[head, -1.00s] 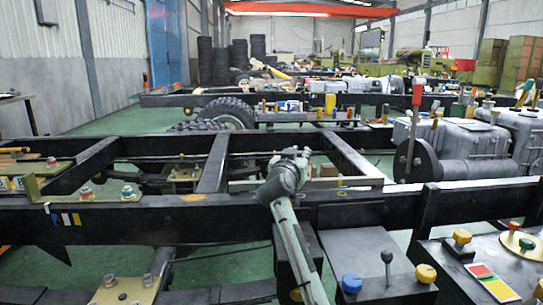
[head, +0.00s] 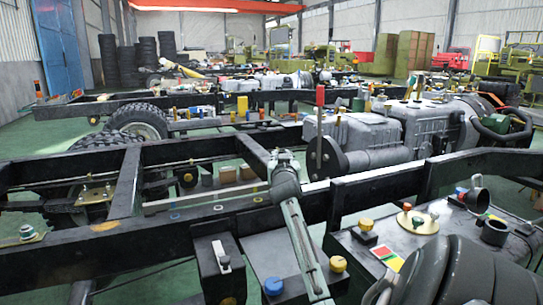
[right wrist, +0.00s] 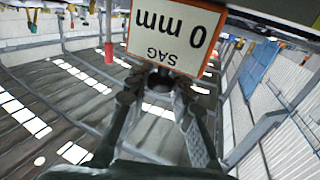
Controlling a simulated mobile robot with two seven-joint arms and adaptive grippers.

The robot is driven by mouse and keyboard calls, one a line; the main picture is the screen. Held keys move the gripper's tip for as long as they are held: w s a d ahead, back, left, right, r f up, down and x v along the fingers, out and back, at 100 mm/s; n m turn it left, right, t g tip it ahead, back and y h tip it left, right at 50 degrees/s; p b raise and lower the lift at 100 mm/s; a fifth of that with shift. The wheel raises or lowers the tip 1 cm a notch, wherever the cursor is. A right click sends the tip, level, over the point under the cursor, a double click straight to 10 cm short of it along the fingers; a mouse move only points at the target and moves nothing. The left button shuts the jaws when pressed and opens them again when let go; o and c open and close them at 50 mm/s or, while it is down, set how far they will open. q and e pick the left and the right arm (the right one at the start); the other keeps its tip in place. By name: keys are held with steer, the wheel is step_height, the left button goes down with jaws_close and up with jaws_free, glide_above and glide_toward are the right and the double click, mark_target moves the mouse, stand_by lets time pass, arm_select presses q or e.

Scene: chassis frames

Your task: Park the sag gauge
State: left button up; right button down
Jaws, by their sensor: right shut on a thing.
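My right gripper (right wrist: 160,88) is shut in the right wrist view, its two dark fingers meeting on a small dark part. A white plate with an orange border, reading "SAG 0 mm" upside down (right wrist: 172,35), stands right at the fingertips. I take it as the sag gauge's face; the fingers hide the part they hold. In the head view my right gripper (head: 284,160) is small, at the end of a slim grey arm over the near chassis frame (head: 250,212). The gauge cannot be made out there. My left gripper is not in view.
A red-handled lever (head: 319,135) and grey engine (head: 400,125) stand behind the near rail. A blue knob (head: 273,286) is in front.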

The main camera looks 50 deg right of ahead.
steer(key=shift+s+d+f, duration=0.1)
steer(key=shift+s+d, duration=0.05)
steer(key=c, duration=1.3)
jaws_free()
steer(key=v, duration=1.2)
